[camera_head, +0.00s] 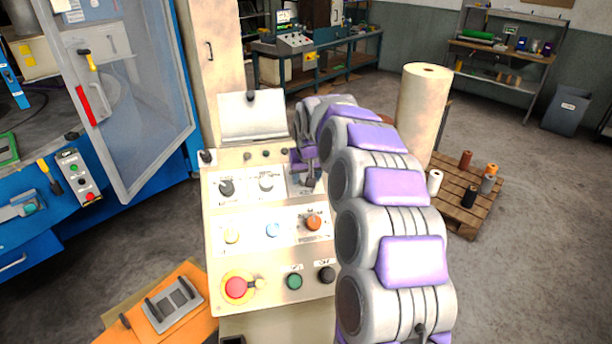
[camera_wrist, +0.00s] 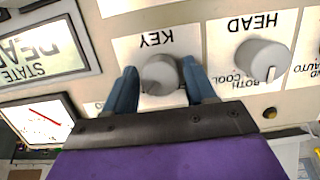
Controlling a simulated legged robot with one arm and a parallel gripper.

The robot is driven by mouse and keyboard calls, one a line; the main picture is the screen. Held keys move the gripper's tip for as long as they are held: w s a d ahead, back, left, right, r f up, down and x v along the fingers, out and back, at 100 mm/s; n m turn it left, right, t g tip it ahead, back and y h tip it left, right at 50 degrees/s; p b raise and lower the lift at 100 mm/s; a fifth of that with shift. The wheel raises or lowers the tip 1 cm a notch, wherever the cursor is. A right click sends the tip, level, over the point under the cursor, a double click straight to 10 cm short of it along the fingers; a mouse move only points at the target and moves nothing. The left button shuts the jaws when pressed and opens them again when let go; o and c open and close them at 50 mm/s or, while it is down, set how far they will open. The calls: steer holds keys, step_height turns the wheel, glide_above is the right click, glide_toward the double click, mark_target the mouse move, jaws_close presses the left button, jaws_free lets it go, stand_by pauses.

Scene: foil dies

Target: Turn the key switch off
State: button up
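The key switch is a round grey knob (camera_wrist: 160,74) on a white plate marked KEY, which appears upside down in the wrist view. My gripper (camera_wrist: 160,72) has its two blue fingers on either side of this knob, with narrow gaps showing between the fingers and the knob. The knob's pointer and its lower position labels are mostly hidden, so its setting cannot be read. In the head view my gripper (camera_head: 307,172) is at the upper right of the beige control panel (camera_head: 212,240) and covers the key switch there.
A grey HEAD knob (camera_wrist: 263,61) sits right beside the key switch in the wrist view. The panel also carries a red emergency button (camera_head: 236,287), a green button (camera_head: 294,281) and an orange button (camera_head: 313,222). A blue machine with an open door (camera_head: 140,110) stands left.

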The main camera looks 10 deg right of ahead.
steer(key=c, duration=0.8)
steer(key=shift+p, duration=0.3)
steer(key=n+p, duration=0.3)
steer(key=shift+r+n+h, duration=0.2)
steer(key=shift+n+h, duration=0.1)
steer(key=shift+h, duration=0.1)
steer(key=n+h+p, duration=0.1)
steer(key=n+p, duration=0.4)
steer(key=shift+s+f+t, duration=0.1)
steer(key=shift+t, duration=0.3)
steer(key=n+t+p, duration=0.1)
steer(key=n+p, duration=0.3)
steer(key=n, duration=0.1)
steer(key=shift+a+h+p, duration=0.1)
steer(key=shift+h+p, duration=0.2)
steer(key=shift+p, duration=0.05)
steer(key=shift+n+t+p, duration=0.4)
steer(key=shift+n+p, duration=0.75)
steer(key=shift+n, duration=0.55)
steer(key=shift+f, duration=0.15)
